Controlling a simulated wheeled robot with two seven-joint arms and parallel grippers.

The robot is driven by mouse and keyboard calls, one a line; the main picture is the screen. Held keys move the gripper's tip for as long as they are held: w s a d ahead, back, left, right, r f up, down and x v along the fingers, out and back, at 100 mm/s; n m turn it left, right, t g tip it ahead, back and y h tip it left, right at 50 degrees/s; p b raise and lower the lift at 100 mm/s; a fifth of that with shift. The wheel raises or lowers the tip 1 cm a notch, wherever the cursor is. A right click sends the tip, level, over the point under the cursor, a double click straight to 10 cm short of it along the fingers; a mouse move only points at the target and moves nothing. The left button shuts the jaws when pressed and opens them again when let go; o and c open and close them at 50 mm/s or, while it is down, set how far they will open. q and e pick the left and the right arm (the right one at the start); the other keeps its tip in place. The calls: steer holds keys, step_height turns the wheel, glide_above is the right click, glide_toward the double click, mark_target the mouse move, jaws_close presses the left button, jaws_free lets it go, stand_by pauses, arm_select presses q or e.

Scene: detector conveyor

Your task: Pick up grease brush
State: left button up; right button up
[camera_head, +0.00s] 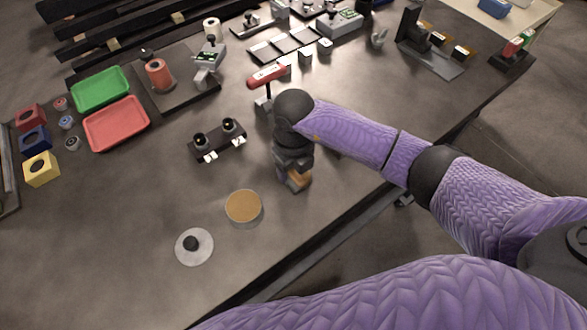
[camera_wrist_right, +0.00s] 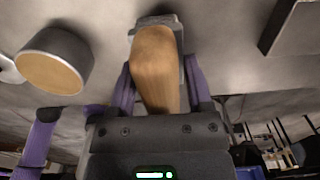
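The grease brush (camera_wrist_right: 156,65) has a tan wooden handle and a grey band at its far end in the right wrist view. In the head view a bit of its wood (camera_head: 298,180) shows below my right gripper (camera_head: 292,172). In the wrist view my right gripper (camera_wrist_right: 160,80) has one finger on each side of the wooden handle, very close to it. I cannot tell whether both fingers press on it. The bristles are hidden, and I cannot tell whether the brush touches the table. My left gripper is not in view.
A round tin with a tan top (camera_head: 244,206) stands left of the brush; it also shows in the wrist view (camera_wrist_right: 50,62). A pale disc with a dark knob (camera_head: 194,246) lies beyond it. A black two-knob fixture (camera_head: 217,140) and a red-handled tool (camera_head: 267,76) are nearby.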

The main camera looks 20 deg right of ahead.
steer(key=c, duration=0.5)
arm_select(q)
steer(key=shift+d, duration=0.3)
arm_select(e)
jaws_close()
steer(key=shift+r, duration=0.15)
step_height(320, 180, up, 9)
steer(key=shift+r+p, duration=0.2)
steer(key=shift+p, duration=0.7)
steer(key=shift+r, duration=0.45)
steer(key=o, duration=0.8)
jaws_free()
steer(key=c, duration=0.5)
steer(key=shift+c, duration=0.5)
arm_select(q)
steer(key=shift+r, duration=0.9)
